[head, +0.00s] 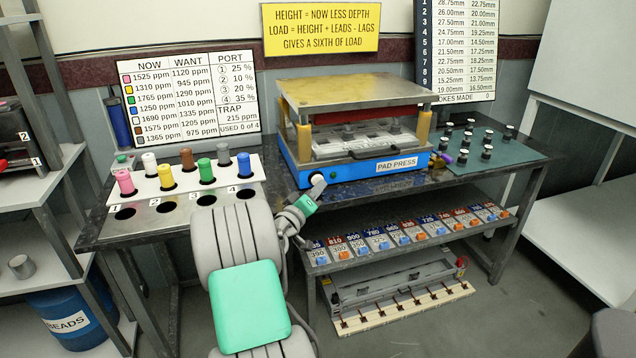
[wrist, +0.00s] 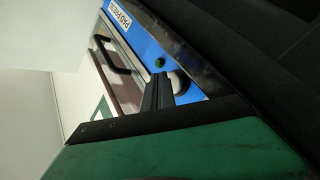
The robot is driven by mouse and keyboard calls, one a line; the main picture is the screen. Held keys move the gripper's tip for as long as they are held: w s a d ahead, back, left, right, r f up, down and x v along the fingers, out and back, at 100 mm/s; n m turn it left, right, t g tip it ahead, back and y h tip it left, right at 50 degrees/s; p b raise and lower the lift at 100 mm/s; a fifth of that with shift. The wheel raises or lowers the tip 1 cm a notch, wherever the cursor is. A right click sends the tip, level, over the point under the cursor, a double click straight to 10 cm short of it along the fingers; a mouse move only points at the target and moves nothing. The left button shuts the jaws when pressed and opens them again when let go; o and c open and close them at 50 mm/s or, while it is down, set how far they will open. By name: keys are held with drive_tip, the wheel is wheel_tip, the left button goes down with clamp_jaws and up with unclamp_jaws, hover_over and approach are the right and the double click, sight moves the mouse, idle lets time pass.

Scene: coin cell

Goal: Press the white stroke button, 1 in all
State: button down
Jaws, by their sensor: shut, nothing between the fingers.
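The pad press (head: 352,125) stands on the dark bench, with a blue front panel (head: 375,168). In the wrist view the blue panel (wrist: 150,38) carries a small green button (wrist: 160,63) and a pale round button (wrist: 181,82), which looks like the white stroke button. My gripper (wrist: 160,78) is shut and empty, its dark fingers pointing at the panel beside the pale button and partly overlapping it. I cannot tell whether they touch. In the head view my gripper (head: 317,183) is at the panel's left front and hides the pale button.
A white rack (head: 215,172) with coloured cylinders stands left on the bench. A green mat (head: 510,152) with several small dark pieces lies right of the press. A shelf of numbered labels (head: 400,240) sits below the bench front. A yellow sign (head: 320,28) hangs behind.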

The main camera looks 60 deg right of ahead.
drive_tip(key=shift+w+d+r, duration=0.25)
drive_tip(key=shift+w+r, duration=0.25)
drive_tip(key=shift+w, duration=0.1)
idle(1.1)
drive_tip(key=shift+s+a+f+b, duration=0.2)
drive_tip(key=shift+f+b, duration=0.5)
drive_tip(key=shift+a+f, duration=0.2)
drive_tip(key=shift+f, duration=0.05)
drive_tip(key=shift+s, duration=0.1)
drive_tip(key=shift+s+a+f, duration=0.15)
drive_tip(key=shift+a+f, duration=0.05)
drive_tip(key=shift+a, duration=0.05)
drive_tip(key=shift+s+a, duration=0.2)
drive_tip(key=shift+s, duration=0.05)
drive_tip(key=shift+s+a+r, duration=0.15)
drive_tip(key=shift+s+a, duration=0.45)
drive_tip(key=shift+s, duration=0.15)
drive_tip(key=shift+s+a+r, duration=0.15)
drive_tip(key=shift+s+a, duration=0.4)
drive_tip(key=shift+s, duration=0.2)
